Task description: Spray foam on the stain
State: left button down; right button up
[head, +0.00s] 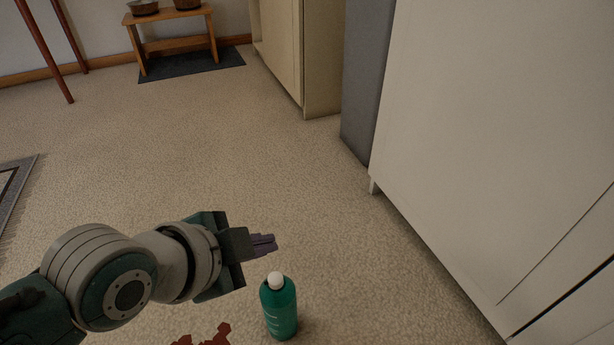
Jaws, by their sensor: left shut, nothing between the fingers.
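A teal bottle (280,310) with a white cap stands upright on the floor at the bottom middle of the head view. A dark red stain (212,338) lies on the floor to the left of the bottle, cut off by the lower edge of the picture. My left gripper (274,244) is shut and empty, pointing right. In the picture its fingertips are just above the bottle's cap; whether they touch it cannot be told. My right gripper is not in view.
White cabinets (490,130) line the right side, with a grey panel (362,80) and a cream cabinet (305,60) farther back. A wooden stand with bowls (172,35) is on a dark mat (190,64) at the back. A rug (12,190) lies at left. The middle floor is clear.

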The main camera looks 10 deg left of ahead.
pick_arm(q)
jog(key=b, duration=0.4)
send_over(269, 283)
notch_tip(269, 283, down, 5)
jog(key=shift+f, duration=0.1)
jog(key=shift+f+b, duration=0.3)
jog(key=shift+f, duration=0.05)
jog(key=shift+f, duration=0.2)
dwell(1.2)
jog(key=shift+f, duration=0.25)
jog(key=shift+f+b, duration=0.4)
dwell(0.6)
jog(key=shift+r, duration=0.1)
jog(key=shift+r+p, duration=0.75)
jog(key=shift+p, duration=0.25)
